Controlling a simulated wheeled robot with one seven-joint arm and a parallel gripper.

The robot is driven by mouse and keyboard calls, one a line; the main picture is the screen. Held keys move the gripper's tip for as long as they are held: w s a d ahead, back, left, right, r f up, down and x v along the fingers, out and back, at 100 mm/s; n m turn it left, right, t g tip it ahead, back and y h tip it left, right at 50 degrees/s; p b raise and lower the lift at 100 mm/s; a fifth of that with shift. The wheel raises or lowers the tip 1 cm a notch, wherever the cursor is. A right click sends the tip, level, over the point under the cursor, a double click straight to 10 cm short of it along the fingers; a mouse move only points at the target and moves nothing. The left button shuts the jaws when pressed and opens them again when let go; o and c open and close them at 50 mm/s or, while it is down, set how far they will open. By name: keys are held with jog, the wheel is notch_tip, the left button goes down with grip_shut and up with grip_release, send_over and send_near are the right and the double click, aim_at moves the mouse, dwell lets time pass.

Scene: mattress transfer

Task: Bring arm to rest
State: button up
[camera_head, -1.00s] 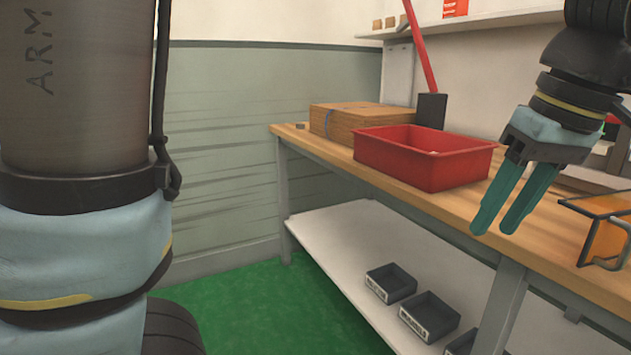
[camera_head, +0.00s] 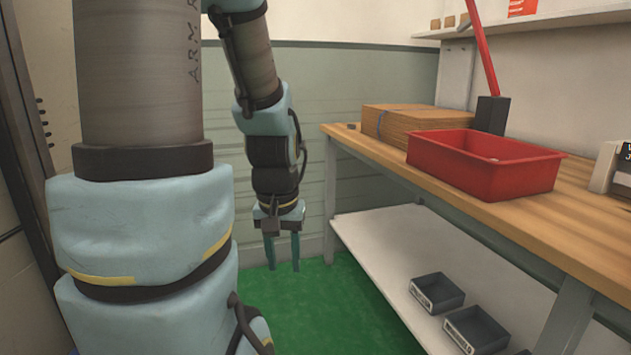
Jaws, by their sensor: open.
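My gripper (camera_head: 283,266) hangs at the end of my arm, left of the workbench, with its two teal fingers pointing down over the green floor. The fingers are apart, and nothing shows between them. My arm's large grey and light-blue links fill the left of the view, and the forearm drops down behind them. The gripper is clear of the bench in the picture and touches nothing that I can see.
A wooden workbench (camera_head: 452,222) runs along the right. On it are a red bin (camera_head: 480,172), a cardboard box (camera_head: 390,124) and a device (camera_head: 612,168) at the right edge. Dark bins (camera_head: 437,292) sit on the lower shelf (camera_head: 400,247). Green floor (camera_head: 335,310) lies open below the gripper.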

notch_tip(320, 180, up, 19)
jog(key=p, duration=1.9)
jog(key=shift+a+r+p, duration=0.2)
jog(key=shift+a+p, duration=0.1)
jog(key=shift+a, duration=0.15)
